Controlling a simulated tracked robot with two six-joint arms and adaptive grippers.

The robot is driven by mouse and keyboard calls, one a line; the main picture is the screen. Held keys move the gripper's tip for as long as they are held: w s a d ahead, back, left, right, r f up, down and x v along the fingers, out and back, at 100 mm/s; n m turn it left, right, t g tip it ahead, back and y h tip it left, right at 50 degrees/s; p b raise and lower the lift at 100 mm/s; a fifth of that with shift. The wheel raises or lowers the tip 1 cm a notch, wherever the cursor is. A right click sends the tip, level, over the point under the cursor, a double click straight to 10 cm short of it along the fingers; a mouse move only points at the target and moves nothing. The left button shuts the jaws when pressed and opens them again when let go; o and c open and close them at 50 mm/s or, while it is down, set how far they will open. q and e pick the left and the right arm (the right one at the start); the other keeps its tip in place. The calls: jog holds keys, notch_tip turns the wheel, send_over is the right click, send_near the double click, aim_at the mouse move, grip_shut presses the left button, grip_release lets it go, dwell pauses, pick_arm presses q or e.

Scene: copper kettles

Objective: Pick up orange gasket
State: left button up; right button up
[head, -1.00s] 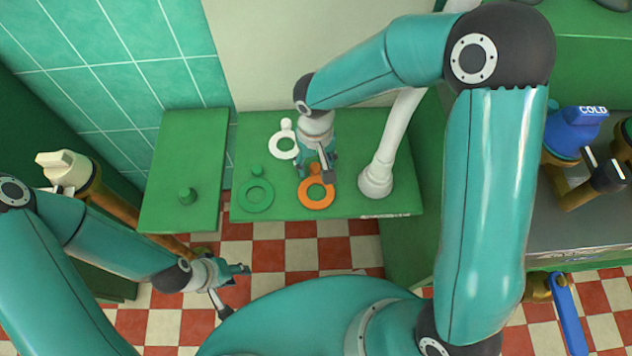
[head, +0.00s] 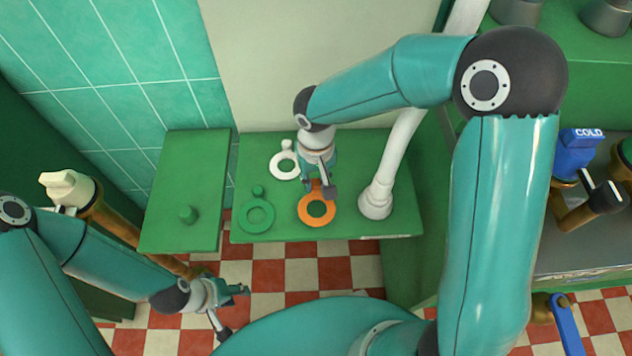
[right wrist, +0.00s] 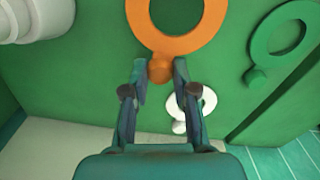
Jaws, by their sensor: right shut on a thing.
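The orange gasket (head: 317,221) is a flat ring with a small knob, on the green shelf (head: 345,225) between the green and white gaskets and the pipe. It also shows in the right wrist view (right wrist: 196,45), with its knob between my fingers. My right gripper (head: 319,188) is shut on that knob from above; its fingertips (right wrist: 160,72) sit on either side of it. Whether the ring is clear of the shelf I cannot tell. My left gripper (head: 238,312) hangs low at the left over the floor, its fingers apart and empty.
A green gasket (head: 257,230) and a white gasket (head: 272,165) lie left of the orange one. A pale pipe (head: 377,200) stands close on its right. Blue-handled COLD valve (head: 578,150) is at the right.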

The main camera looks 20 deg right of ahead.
notch_tip(320, 180, up, 18)
jog(key=p, duration=0.3)
jog(key=shift+s+f, duration=0.1)
jog(key=shift+f, duration=0.1)
